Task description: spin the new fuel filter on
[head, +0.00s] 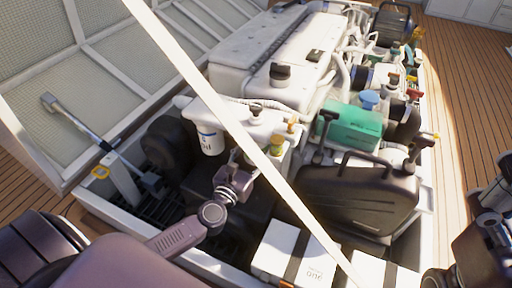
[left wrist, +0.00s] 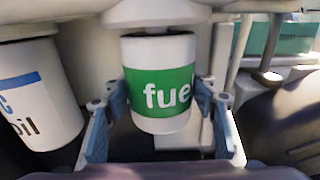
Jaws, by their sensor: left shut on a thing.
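The fuel filter (left wrist: 158,82) is a white can with a green band reading "fue". It hangs upright in the left wrist view, right below a round white filter head (left wrist: 158,12), with a narrow neck showing in the small gap between them. My left gripper (left wrist: 160,108) is shut around the filter, one blue-grey finger on each side. In the head view my left gripper (head: 236,168) reaches in beside the engine, and the filter is hidden there by the gripper and the pale diagonal strut. My right gripper cannot be made out; only arm parts show at lower right.
A white oil filter (head: 209,140) hangs close to the left; it also shows in the left wrist view (left wrist: 38,95). The pale strut (head: 215,105) crosses the front. A green box (head: 350,130), a black case (head: 358,195) and white boxes (head: 296,250) crowd the right.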

